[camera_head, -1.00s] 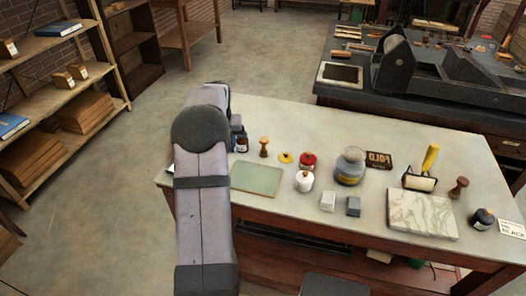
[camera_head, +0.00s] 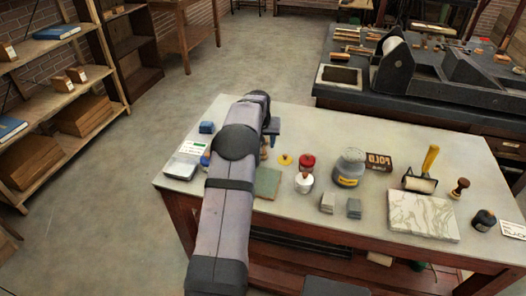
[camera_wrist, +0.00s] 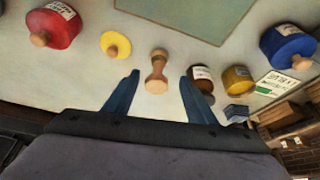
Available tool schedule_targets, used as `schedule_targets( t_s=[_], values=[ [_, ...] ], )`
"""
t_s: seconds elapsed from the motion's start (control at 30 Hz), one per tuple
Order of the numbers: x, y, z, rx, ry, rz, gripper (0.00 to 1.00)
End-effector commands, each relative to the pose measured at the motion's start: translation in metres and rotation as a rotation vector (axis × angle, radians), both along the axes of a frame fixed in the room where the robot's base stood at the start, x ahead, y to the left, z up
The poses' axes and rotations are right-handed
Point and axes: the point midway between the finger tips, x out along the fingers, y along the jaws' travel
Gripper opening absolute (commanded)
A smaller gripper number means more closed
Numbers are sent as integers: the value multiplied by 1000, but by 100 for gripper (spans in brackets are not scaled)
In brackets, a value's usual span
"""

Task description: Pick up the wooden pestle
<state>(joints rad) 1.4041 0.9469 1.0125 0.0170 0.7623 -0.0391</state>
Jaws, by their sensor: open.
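The wooden pestle (camera_wrist: 156,72) stands on the pale bench top in the wrist view, a turned shape with a rounded knob. It appears between the two blue fingers of my gripper (camera_wrist: 161,76), which are apart with nothing held. No contact shows, and I cannot tell the height gap. In the head view my gripper (camera_head: 272,130) is over the back left of the bench, and my arm hides most of the pestle there.
A green mat (camera_head: 267,184) and a scale (camera_head: 184,166) flank my arm.

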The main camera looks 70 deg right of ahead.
Motion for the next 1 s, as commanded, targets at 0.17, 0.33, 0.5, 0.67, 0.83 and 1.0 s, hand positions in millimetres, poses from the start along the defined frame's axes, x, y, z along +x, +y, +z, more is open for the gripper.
schedule_targets(
  t_s=[0.17,0.33,0.5,0.67,0.83,1.0],
  values=[
    [0,-3,-6,-1,0,0,51],
    [0,-5,-8,0,0,0,51],
    [-1,-12,-20,2,0,-1,51],
    [-1,-20,-34,1,0,-1,51],
    [0,-25,-46,0,0,0,51],
    [1,-27,-51,-1,0,0,51]
  ],
)
